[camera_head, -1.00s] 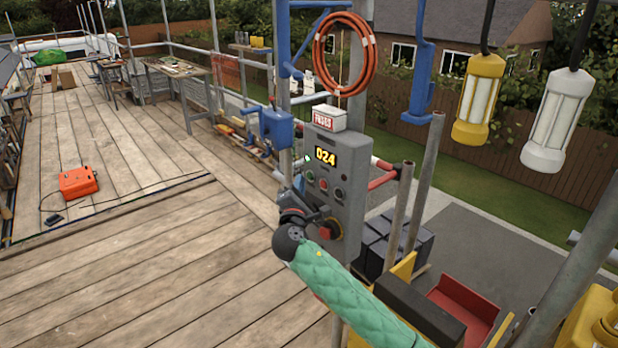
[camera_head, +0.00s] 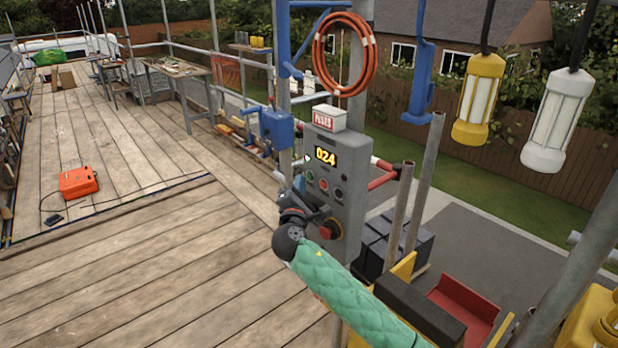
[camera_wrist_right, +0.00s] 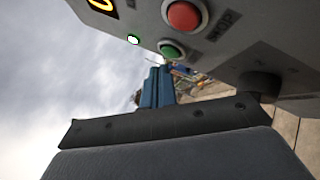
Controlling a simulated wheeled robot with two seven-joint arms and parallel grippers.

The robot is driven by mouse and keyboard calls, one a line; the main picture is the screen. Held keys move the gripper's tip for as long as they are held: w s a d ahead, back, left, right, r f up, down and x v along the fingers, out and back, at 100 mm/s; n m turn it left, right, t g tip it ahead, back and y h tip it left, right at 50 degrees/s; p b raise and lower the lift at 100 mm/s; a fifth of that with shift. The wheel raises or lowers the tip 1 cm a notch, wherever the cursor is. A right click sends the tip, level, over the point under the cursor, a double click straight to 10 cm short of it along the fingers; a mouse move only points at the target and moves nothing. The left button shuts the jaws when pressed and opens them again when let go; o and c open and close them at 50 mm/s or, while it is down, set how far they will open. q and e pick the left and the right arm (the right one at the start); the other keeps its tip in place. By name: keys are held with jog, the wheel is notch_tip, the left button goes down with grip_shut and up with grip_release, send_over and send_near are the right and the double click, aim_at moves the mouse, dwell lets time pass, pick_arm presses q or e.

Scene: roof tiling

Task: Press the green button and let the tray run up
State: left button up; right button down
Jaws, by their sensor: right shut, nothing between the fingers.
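The grey control box (camera_head: 340,190) stands on a post and its yellow display reads 024. Its green button (camera_wrist_right: 170,48) shows in the right wrist view, beside a red button (camera_wrist_right: 184,15) and a small lit lamp with a green rim (camera_wrist_right: 133,39). In the head view the green button is small, at the left of the button row. My right gripper (camera_head: 299,196) is shut and empty, just left of and below the button row; contact with the box cannot be made out. My left gripper is out of view. I cannot clearly identify the tray.
A red stop knob (camera_head: 334,229) is low on the box, close to my right gripper. A blue winch (camera_head: 276,130) and a coiled orange hose (camera_head: 346,55) are nearby. Scaffold poles (camera_head: 424,180) and hanging lamps (camera_head: 479,100) stand right. The deck at left is mostly clear.

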jog(key=shift+w+d, duration=0.2)
jog(key=shift+d, duration=0.1)
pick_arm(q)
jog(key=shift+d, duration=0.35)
pick_arm(e)
jog(key=shift+d, duration=0.1)
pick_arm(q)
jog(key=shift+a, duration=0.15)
pick_arm(e)
jog(key=shift+w, duration=0.1)
